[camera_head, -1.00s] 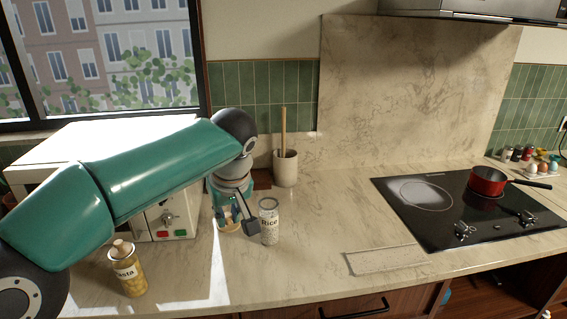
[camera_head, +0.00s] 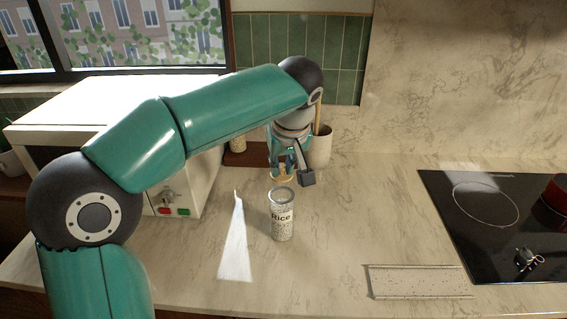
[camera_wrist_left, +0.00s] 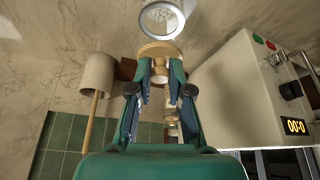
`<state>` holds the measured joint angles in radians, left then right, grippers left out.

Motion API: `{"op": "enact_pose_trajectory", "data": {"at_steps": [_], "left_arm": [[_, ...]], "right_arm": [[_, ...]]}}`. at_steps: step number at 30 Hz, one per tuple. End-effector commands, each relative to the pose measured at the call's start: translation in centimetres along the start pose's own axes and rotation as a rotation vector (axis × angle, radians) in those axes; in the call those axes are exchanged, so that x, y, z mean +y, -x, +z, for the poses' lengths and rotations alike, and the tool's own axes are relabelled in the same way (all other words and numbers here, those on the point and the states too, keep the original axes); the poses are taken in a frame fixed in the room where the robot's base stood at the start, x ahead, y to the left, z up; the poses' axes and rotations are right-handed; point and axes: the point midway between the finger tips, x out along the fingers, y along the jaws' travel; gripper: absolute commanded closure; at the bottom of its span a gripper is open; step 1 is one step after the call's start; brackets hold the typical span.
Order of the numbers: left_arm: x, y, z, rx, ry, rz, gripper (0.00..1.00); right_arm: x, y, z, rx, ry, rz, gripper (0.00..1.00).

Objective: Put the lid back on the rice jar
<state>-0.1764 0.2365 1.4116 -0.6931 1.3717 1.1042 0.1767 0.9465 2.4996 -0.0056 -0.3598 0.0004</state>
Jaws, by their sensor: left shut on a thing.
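The rice jar (camera_head: 282,218) is clear glass with a "Rice" label and stands upright and open on the counter. In the left wrist view, the rice jar (camera_wrist_left: 161,20) shows its round mouth with rice inside. My left gripper (camera_head: 282,166) is just behind and above the jar in the head view. In the left wrist view, my left gripper (camera_wrist_left: 160,70) is shut on the knob of the wooden lid (camera_wrist_left: 158,50). The lid (camera_head: 281,178) is apart from the jar's rim, on its far side; its exact height is hard to tell. My right gripper is not in view.
A white microwave (camera_head: 185,185) stands left of the jar. A cream crock (camera_head: 319,150) with a wooden stick is close behind my left gripper. The black hob (camera_head: 480,235) lies to the right, with a flat speckled board (camera_head: 420,282) nearer. Counter right of the jar is clear.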

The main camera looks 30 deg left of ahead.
Motion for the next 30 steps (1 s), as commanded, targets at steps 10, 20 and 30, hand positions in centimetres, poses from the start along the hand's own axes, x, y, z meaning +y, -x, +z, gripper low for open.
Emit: {"op": "enact_pose_trajectory", "data": {"at_steps": [10,20,30], "left_arm": [[-0.2,-3.5,1.4,0.0,0.003,-0.002,0.96],[-0.3,-4.7,1.9,0.0,0.005,-0.002,0.96],[-0.3,-4.7,1.8,0.0,0.006,-0.003,0.96]], "right_arm": [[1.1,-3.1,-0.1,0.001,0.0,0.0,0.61],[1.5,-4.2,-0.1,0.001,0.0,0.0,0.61],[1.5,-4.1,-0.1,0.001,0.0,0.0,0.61]]}}
